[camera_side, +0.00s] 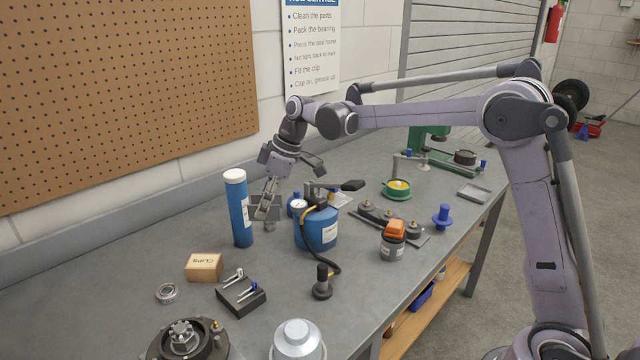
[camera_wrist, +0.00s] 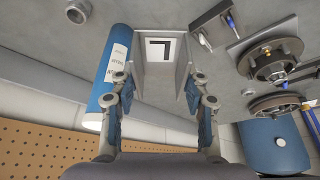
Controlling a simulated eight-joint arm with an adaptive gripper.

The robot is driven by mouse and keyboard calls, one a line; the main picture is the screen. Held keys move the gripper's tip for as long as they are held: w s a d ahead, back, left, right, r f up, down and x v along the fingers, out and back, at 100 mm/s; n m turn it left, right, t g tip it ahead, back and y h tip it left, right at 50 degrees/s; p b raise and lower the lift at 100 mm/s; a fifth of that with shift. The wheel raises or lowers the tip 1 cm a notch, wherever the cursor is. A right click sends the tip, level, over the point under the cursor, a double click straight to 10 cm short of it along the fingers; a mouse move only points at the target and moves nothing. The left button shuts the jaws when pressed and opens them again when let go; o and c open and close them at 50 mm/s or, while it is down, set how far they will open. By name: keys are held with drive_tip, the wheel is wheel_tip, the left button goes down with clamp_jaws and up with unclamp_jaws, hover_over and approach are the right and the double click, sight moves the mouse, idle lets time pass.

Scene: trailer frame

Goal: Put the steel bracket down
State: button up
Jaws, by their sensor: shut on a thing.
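My gripper (camera_side: 266,205) points down at the back of the bench, between the blue tube with a white cap and the blue canister. It is shut on the steel bracket (camera_side: 275,211), a small grey part low between the fingers. In the wrist view my gripper (camera_wrist: 162,82) has a finger on either side of the bracket (camera_wrist: 185,60), whose grey side plates show.
The blue tube (camera_side: 239,210) stands close left of my gripper, and the blue canister (camera_side: 316,230) with gauge and hose stands close right. A clips box (camera_side: 204,267), a bearing ring (camera_side: 166,293) and a black block (camera_side: 241,297) lie nearer. Bare bench (camera_side: 80,290) shows at left.

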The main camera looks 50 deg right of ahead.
wheel_tip(320, 180, down, 15)
drive_tip(key=shift+r, duration=0.2)
idle(0.5)
drive_tip(key=shift+f, duration=0.1)
drive_tip(key=o, duration=1.4)
drive_tip(key=shift+o, duration=0.2)
drive_tip(key=s+d+r+m+t+h, duration=0.2)
drive_tip(key=s+d+r+m, duration=0.15)
drive_tip(key=s+r, duration=1.15)
drive_tip(key=s+d+f+m+t+h, duration=0.1)
drive_tip(key=s+m, duration=0.4)
drive_tip(key=s, duration=0.8)
drive_tip(key=shift+s+d+f+t, duration=0.25)
drive_tip(key=shift+f+t, duration=0.2)
drive_tip(key=shift+t, duration=0.05)
